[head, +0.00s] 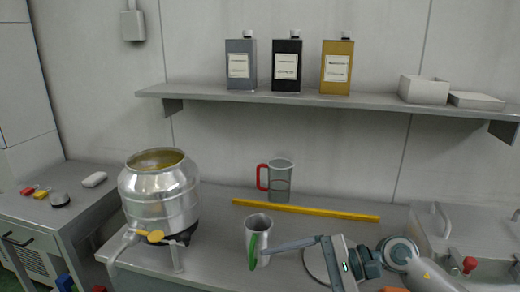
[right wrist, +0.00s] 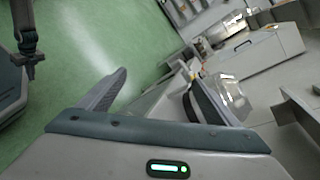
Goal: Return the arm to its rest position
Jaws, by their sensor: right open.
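My right gripper (head: 275,248) comes in from the right in the head view, low over the bench. One long grey finger points left, its tip overlapping the green handle of a metal jug (head: 263,224); I cannot tell whether they touch. The jug stands upright on the bench. A shiny see-through or metallic vessel (right wrist: 236,97) shows beyond the right finger in the wrist view.
A steel drum (head: 160,195) with a tap stands left on the bench (head: 215,270). Three tins stand on the shelf (head: 205,94) above. Green floor (right wrist: 80,35) shows in the wrist view.

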